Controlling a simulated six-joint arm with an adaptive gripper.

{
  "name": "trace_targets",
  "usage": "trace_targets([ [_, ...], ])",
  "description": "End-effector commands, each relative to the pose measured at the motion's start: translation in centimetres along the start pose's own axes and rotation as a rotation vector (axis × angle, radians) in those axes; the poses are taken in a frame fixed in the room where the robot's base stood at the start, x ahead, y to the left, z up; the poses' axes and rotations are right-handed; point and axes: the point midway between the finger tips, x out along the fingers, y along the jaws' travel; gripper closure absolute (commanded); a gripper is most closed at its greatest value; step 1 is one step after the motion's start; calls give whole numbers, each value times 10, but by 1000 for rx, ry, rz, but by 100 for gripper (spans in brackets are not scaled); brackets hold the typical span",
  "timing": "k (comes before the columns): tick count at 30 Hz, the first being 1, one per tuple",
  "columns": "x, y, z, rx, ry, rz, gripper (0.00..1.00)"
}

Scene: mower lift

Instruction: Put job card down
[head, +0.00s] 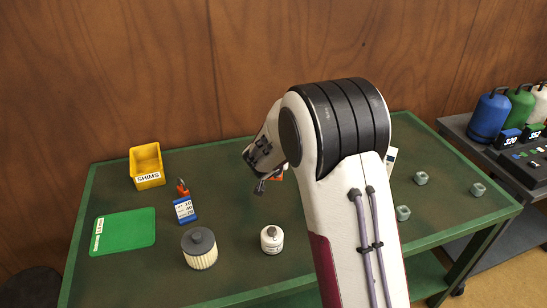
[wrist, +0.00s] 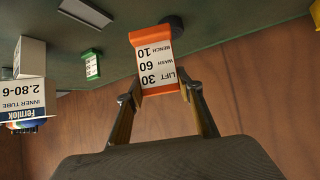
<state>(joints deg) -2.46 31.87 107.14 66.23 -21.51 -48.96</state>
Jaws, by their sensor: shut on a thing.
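The job card (wrist: 158,70) is an orange-framed card with a white face reading LIFT 30, WASH 60, BENCH 10, upside down in the wrist view. My gripper (wrist: 159,93) is shut on it, one finger at each side. In the head view my gripper (head: 262,186) is low over the middle of the green table (head: 235,225), and my arm hides most of the card. Only a small orange and white bit of it shows beside the fingers. I cannot tell whether the card touches the table.
A green mat (head: 125,230), yellow SHIMS bin (head: 147,168), orange object (head: 182,188), blue number card (head: 185,210), ribbed filter (head: 199,248) and white canister (head: 272,240) stand left of my arm. Several greenish blocks (head: 421,178) lie right. The wrist view shows an inner-tube box (wrist: 25,85) and green card (wrist: 92,63).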

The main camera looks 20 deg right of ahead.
Motion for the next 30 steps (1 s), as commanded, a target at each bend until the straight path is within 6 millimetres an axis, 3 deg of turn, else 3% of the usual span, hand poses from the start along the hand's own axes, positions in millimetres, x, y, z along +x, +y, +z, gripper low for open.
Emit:
trace_targets([
  [20,0,-5,0,-5,0,-5,96],
  [26,-1,-33,2,-32,-4,-35,96],
  [30,-4,-69,4,-68,-7,-74,96],
])
